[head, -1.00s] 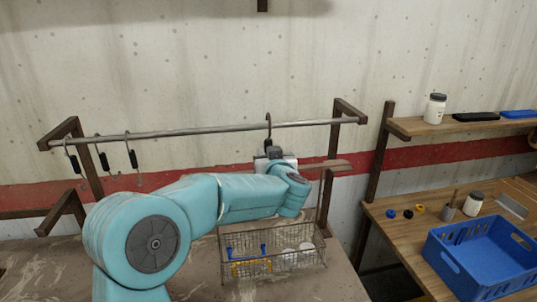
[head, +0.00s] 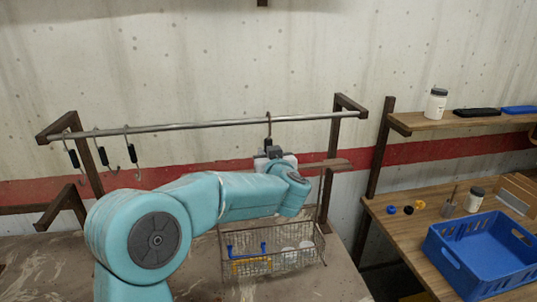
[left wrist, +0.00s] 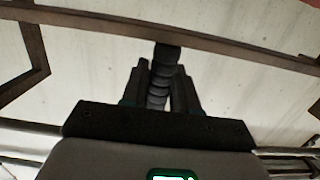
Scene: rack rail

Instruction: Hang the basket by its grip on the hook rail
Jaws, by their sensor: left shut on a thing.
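The wire basket (head: 292,262) is below the rail in the head view, partly hidden by my left arm. It holds blue, yellow and whitish items. My left gripper (head: 272,153) is just below the metal hook rail (head: 190,126). In the left wrist view, the left gripper (left wrist: 160,88) is shut on a dark ribbed grip (left wrist: 165,72). A thin hook (head: 268,120) rises above the gripper, its curved top at rail height. I cannot tell whether the rail carries its weight. My right gripper is not in view.
Several hooks with black grips (head: 103,155) hang at the rail's left end; the rail's middle is bare. A brown frame (head: 350,105) supports the rail. At right are a wooden table with a blue crate (head: 480,250) and a shelf (head: 460,120) with a white jar (head: 436,103).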

